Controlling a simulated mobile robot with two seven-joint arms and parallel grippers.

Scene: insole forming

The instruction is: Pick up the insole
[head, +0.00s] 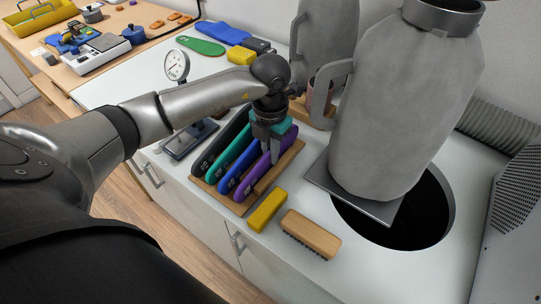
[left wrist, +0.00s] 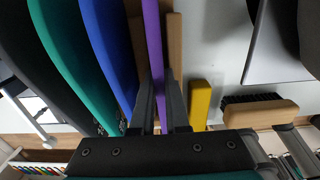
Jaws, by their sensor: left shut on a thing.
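Several insoles stand on edge side by side in a wooden rack (head: 287,168): a black one (head: 222,142), a green one (head: 230,154), a blue one (head: 238,167) and a purple one (head: 252,181). My left gripper (head: 270,150) reaches down over the rack from above. In the left wrist view my left gripper (left wrist: 160,110) has its two fingers on either side of the purple insole (left wrist: 153,45), shut on it. The purple insole is upright and appears still between the rack's wooden parts. My right gripper is not in view.
A yellow block (head: 267,211) and a wooden brush (head: 311,234) lie in front of the rack. A large grey vessel (head: 400,110) stands at the right by a dark round opening (head: 430,215). A dial gauge (head: 177,66) stands behind left. A green insole (head: 201,46) lies flat farther back.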

